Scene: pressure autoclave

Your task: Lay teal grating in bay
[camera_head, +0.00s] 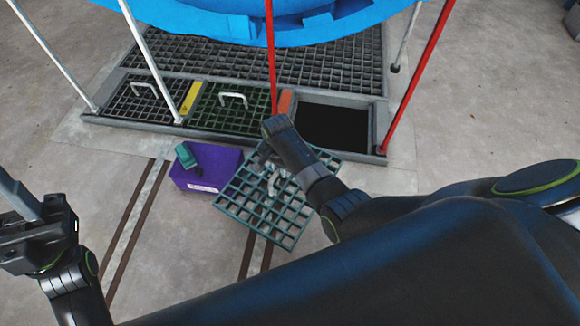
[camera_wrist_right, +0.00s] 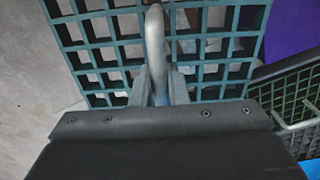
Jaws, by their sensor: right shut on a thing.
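The teal grating (camera_head: 268,222) is an open square lattice with a pale handle; it hangs tilted in front of the bay row. My right gripper (camera_head: 272,178) is shut on its handle, which also shows between the fingers in the right wrist view (camera_wrist_right: 155,40). The grating (camera_wrist_right: 105,55) fills much of that view. The open bay (camera_head: 335,125) is a dark rectangular hole at the right end of the framed row, behind and right of the grating. My left gripper (camera_head: 48,232) is at the left edge, away from the grating; its finger gap is unclear.
A dark green grating (camera_head: 235,112) and a darker one (camera_head: 140,103) with handles fill the other bays. Red posts (camera_head: 271,60) (camera_head: 415,75) and white posts flank the row. A purple box (camera_head: 208,172) with a teal item (camera_head: 187,157) on it stands left of the held grating.

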